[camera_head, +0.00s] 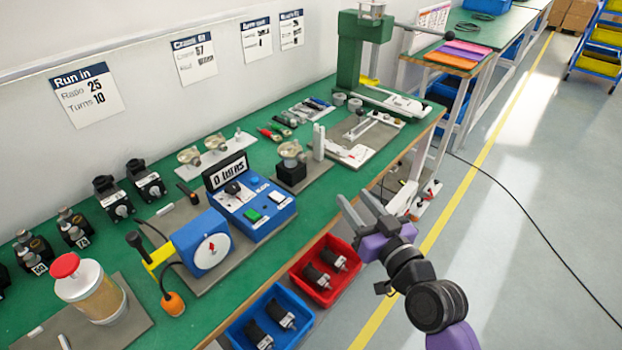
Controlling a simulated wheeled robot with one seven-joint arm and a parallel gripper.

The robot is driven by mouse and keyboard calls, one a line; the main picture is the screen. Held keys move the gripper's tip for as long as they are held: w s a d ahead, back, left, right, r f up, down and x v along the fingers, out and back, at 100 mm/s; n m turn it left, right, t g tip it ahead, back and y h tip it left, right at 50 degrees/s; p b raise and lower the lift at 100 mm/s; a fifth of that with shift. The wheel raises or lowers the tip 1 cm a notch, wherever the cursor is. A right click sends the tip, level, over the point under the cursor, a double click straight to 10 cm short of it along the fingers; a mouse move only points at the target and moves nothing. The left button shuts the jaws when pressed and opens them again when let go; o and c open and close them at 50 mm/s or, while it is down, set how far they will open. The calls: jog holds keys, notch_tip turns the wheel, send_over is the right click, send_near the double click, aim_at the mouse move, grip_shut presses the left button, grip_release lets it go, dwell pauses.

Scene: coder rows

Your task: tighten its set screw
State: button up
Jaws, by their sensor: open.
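My gripper (353,198) is open and empty, off the front edge of the green bench on the right, its two grey fingers pointing up and toward the bench. No set screw can be made out at this size. Small motor-like black units with metal parts (118,200) stand in a row along the wall at the left, some with number tags. A black block with a brass-coloured round part (290,160) stands behind the blue control box (254,207), whose display reads "0 turns". Several small hand tools (275,130) lie farther back; I cannot tell which is a screw driver.
A blue dial gauge (205,245) and a fixture with a red knob (90,285) stand on the bench. A red bin (318,288) and a blue bin (262,330) with black parts sit at the front edge. A green press (352,50) stands farther back.

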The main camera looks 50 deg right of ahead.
aim_at(305, 159)
jog(key=w+d+n+b, duration=0.1)
jog(key=w+d, duration=0.1)
jog(key=w+d+n+y+b, duration=0.1)
jog(key=w+d, duration=0.1)
jog(key=w+d+n+t+y+b, duration=0.1)
jog(key=w+b, duration=0.1)
jog(key=shift+d+f, duration=0.2)
jog(key=shift+d, duration=0.2)
jog(key=shift+w+a+r+n+t+y, duration=0.2)
jog(key=shift+w+a+n+y, duration=0.5)
jog(key=shift+w, duration=0.95)
jog(key=shift+w+a+r+n+t+y, duration=0.15)
jog(key=shift+w+a+n+y, duration=0.1)
jog(key=shift+w+n+y, duration=1.15)
jog(key=shift+w+a+r+n+t+y, duration=0.15)
jog(key=shift+w+a+n+y, duration=0.4)
jog(key=shift+w, duration=1.35)
grip_shut()
